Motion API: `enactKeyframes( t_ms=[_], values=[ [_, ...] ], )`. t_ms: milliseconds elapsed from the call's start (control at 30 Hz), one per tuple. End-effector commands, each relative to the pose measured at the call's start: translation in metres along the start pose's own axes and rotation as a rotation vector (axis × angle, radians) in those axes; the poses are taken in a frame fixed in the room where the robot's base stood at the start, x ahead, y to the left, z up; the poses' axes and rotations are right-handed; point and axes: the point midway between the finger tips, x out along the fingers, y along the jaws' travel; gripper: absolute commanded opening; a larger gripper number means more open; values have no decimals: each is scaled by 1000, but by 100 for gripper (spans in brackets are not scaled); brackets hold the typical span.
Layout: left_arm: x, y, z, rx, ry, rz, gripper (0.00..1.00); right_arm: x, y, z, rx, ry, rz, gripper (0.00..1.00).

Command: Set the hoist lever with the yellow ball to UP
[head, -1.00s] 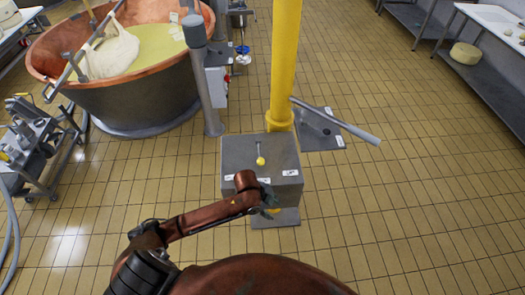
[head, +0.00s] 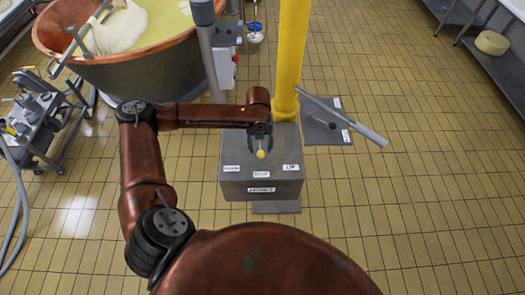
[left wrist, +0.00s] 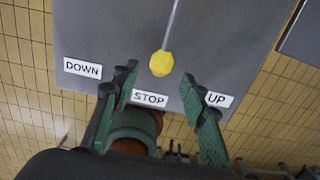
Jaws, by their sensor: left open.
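The hoist lever is a thin grey rod (left wrist: 172,25) ending in a yellow ball (head: 261,155), on top of a grey control box (head: 235,150). In the left wrist view the ball (left wrist: 161,64) lies in line with the STOP label (left wrist: 149,98). The DOWN label (left wrist: 82,68) is to its left and the UP label (left wrist: 219,99) to its right. My left gripper (head: 260,143) is over the box at the lever. Its fingers (left wrist: 160,75) are open, one on each side of the ball, with gaps visible. The arm hides part of the rod in the head view. My right gripper is not in view.
A yellow post (head: 291,60) stands right behind the box. A grey bar (head: 345,116) slants out to the right of the post. A copper vat (head: 150,75) stands at the back left, with a wheeled pump unit (head: 40,120) at the left. The tiled floor at the right is clear.

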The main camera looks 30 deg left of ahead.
Motion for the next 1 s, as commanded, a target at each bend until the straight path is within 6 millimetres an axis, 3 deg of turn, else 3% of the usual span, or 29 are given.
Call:
enactKeyframes(
  t_ms=[100,233,667,1000],
  values=[
    [20,0,-1,-1,2,0,40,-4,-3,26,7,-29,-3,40],
    [36,0,0,-1,1,1,40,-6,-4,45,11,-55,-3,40],
    [46,-3,0,3,-1,-1,39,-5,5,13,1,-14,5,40],
    [46,-3,0,3,-1,-1,16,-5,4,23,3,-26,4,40]
  ],
)
